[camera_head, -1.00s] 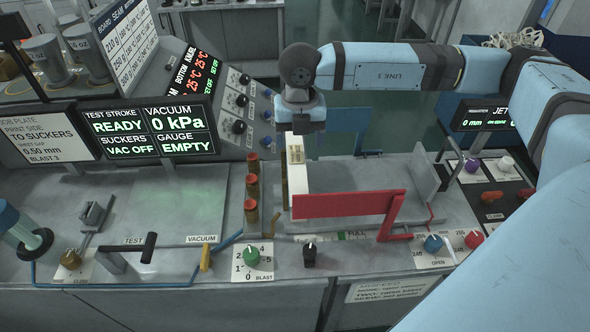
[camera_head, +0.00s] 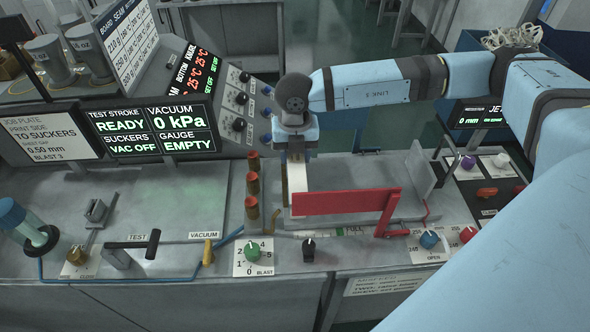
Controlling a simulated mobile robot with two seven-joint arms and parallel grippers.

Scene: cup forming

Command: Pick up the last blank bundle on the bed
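A cream-white blank bundle (camera_head: 299,178) stands upright at the left end of the grey bed (camera_head: 345,226), behind the left end of the red bar (camera_head: 345,202). My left gripper is not in view.
Several brown-topped posts (camera_head: 252,184) stand just left of the bed. An upright grey plate (camera_head: 420,173) stands at its right end. Knobs (camera_head: 253,252) and levers (camera_head: 140,244) line the front. A display (camera_head: 150,130) reads "READY" and "EMPTY".

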